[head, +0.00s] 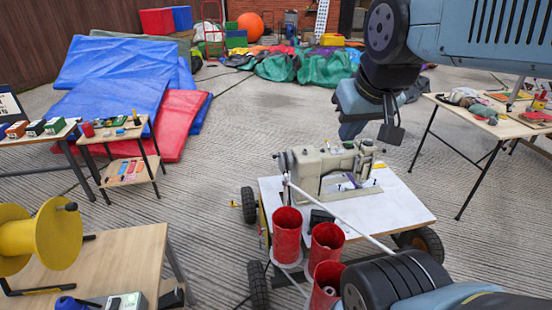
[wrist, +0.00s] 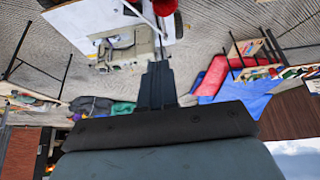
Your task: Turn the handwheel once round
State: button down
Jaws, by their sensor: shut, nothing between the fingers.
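A cream sewing machine (head: 330,165) stands on a white-topped cart in the middle of the head view. A small dark grey round part, which looks like its handwheel (head: 284,162), sits at its left end. My gripper (head: 350,132) hangs above and behind the machine, pointing down, apart from the wheel. Its fingers are together with nothing between them. In the wrist view the shut fingers (wrist: 155,85) point toward the cart, and the sewing machine (wrist: 122,50) shows upside down just left of their tips. I cannot make out the handwheel clearly there.
Red cups (head: 287,222) stand at the cart's near left, with a pale rod (head: 335,218) slanting across the cart top (head: 400,205). A yellow reel (head: 42,240) stands on a table at left. Open concrete lies between cart and mats (head: 125,80). A table (head: 490,125) is at right.

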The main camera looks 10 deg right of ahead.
aim_at(281, 156)
jog(key=z, duration=1.05)
jog(key=k, duration=1.2)
jog(key=u, duration=1.05)
jog(key=i, duration=1.7)
